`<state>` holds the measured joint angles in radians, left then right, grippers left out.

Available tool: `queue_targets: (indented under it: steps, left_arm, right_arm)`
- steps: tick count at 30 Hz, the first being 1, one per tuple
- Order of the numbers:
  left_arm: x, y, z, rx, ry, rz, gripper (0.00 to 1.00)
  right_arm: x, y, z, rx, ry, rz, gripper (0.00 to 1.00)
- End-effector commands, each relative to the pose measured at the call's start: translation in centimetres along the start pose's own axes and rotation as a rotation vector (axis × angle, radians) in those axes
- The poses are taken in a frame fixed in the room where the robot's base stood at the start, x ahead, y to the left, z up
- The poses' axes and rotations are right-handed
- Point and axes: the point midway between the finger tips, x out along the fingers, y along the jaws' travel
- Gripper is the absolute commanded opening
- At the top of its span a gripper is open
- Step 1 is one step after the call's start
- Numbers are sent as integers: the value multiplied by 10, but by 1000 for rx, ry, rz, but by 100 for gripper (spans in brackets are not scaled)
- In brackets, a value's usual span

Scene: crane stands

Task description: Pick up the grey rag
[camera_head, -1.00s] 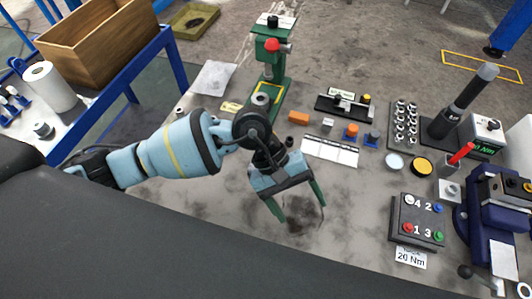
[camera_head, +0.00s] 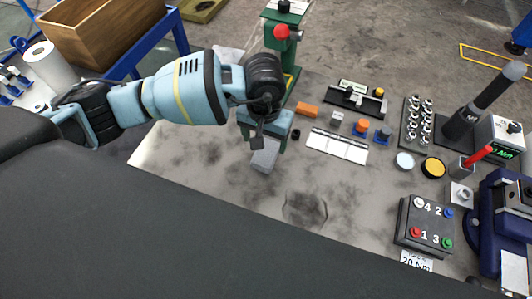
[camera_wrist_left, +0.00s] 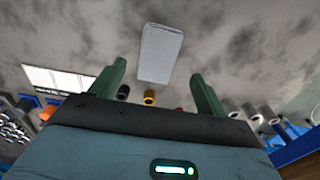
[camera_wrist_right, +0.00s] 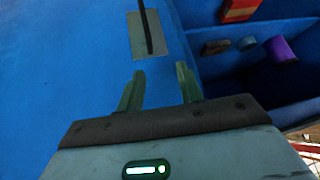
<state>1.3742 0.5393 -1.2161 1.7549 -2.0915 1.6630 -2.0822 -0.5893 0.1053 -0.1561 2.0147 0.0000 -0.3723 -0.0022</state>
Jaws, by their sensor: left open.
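The grey rag (camera_head: 265,156) looks like a flat, folded rectangle lying on the bench. My left gripper (camera_head: 263,139) is over its far end and hides part of it. In the left wrist view the rag (camera_wrist_left: 160,52) lies beyond the fingertips, centred between the two green fingers (camera_wrist_left: 159,72). The left fingers are apart with nothing held; whether they touch the rag cannot be told. My right gripper (camera_wrist_right: 160,78) shows only in its own wrist view, open and empty over a blue surface.
A green press (camera_head: 283,32) stands just behind my left gripper. An orange block (camera_head: 307,110) and a white card (camera_head: 337,146) lie to its right. A button box (camera_head: 425,225) is front right. The bench around the dark stain (camera_head: 305,208) is clear.

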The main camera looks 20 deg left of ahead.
Motion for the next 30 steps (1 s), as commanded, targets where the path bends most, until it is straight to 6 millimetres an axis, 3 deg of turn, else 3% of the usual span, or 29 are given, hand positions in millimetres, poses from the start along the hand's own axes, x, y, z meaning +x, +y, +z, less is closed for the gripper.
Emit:
queue_targets:
  steps: [5,14,23,30]
  left_arm:
    - [8,1,0,-2,-1,0,75]
    - [47,3,-1,-1,-2,1,75]
    - [51,3,-2,-1,1,1,75]
    - [51,3,-2,-1,1,1,45]
  right_arm:
    - [-1,0,-3,-1,4,0,36]
    - [-3,0,-6,-1,10,1,36]
    - [-3,0,-4,-1,7,1,36]
    - [-3,1,-4,-1,6,1,36]
